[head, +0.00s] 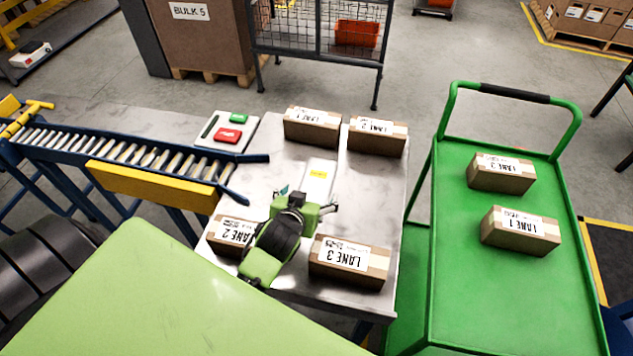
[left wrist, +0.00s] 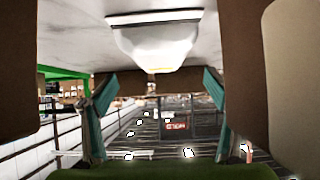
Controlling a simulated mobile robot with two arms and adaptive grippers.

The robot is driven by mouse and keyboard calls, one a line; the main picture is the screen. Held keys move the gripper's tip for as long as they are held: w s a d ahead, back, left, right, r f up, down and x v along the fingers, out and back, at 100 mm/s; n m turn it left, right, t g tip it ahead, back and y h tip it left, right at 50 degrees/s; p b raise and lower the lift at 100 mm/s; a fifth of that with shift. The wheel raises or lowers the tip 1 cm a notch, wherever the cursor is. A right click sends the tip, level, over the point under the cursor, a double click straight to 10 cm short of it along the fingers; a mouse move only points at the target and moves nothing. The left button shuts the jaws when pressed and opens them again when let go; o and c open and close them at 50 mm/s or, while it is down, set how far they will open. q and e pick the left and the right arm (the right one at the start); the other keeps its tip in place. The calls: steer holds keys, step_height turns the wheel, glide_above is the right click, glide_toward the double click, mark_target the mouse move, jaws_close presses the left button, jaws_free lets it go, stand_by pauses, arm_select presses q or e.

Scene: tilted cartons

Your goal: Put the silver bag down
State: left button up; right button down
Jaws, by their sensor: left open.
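The silver bag (head: 318,176) looks pale, with a yellow label, and lies on the metal table (head: 262,172) among the cartons. My left gripper (head: 308,198) is just on the near side of the bag, low over the table. In the left wrist view, which looks upside down, the bag (left wrist: 155,46) shows beyond the open fingers (left wrist: 156,98). The fingers are spread with nothing between them, and the bag appears apart from them. My left arm hides part of the table in the head view. My right gripper is not in view.
On the table, two cartons (head: 312,127) (head: 377,136) stand at the back, and a LANE 2 carton (head: 232,232) and LANE 3 carton (head: 349,262) flank my left arm. A green cart (head: 480,270) with two cartons stands right; a roller conveyor (head: 130,155) is left.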

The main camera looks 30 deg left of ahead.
mark_target(314, 187)
arm_select(q)
steer(key=shift+x, duration=2.9)
steer(key=shift+r, duration=0.1)
steer(key=c, duration=1.3)
steer(key=shift+o, duration=0.2)
